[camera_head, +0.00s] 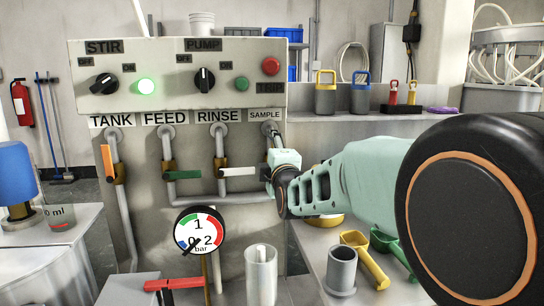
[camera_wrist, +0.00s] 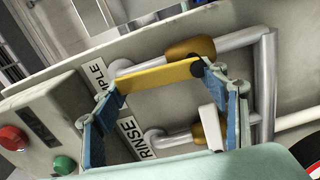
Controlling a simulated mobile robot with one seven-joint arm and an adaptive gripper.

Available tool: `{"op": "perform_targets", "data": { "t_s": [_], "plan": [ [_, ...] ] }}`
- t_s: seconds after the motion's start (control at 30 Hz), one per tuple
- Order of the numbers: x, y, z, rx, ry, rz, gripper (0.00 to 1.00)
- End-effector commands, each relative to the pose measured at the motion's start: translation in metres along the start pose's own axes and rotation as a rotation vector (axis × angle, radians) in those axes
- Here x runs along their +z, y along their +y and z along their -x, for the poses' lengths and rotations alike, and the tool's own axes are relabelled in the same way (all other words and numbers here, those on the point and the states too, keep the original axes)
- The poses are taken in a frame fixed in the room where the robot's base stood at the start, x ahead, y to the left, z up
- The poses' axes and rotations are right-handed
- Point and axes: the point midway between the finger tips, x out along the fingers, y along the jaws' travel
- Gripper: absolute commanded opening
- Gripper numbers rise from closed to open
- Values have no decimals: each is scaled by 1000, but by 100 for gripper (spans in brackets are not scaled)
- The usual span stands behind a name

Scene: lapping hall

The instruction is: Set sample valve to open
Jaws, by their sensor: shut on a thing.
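The sample valve's yellow lever (camera_wrist: 155,76) shows in the wrist view beside its brass body (camera_wrist: 190,49). It lies roughly along the sample pipe (camera_wrist: 238,39). My gripper (camera_wrist: 160,84) has its two blue-padded fingers at the two ends of the lever and is shut on it. In the head view my gripper (camera_head: 280,165) is below the SAMPLE label (camera_head: 265,115), and my gripper and arm hide the lever and most of the valve. The top of the sample pipe (camera_head: 271,129) shows.
Close on the left is the rinse valve's white lever (camera_head: 238,171), crosswise to its pipe. Further left are the green feed lever (camera_head: 182,175) and the orange tank lever (camera_head: 107,160). A pressure gauge (camera_head: 199,231) and a clear cylinder (camera_head: 261,275) stand in front. Scoops (camera_head: 365,258) lie lower right.

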Motion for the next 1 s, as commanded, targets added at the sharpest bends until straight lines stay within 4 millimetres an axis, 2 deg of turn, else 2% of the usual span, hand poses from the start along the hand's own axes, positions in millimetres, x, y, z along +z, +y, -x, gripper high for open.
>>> {"op": "perform_targets", "data": {
  "t_s": [0.4,0.43,0.6,1.0],
  "plan": [
    [0,4,0,9,1,7,23],
    [0,5,0,9,1,7,69],
    [0,3,0,6,0,7,86],
    [0,2,0,2,0,-28,86]
  ]
}}
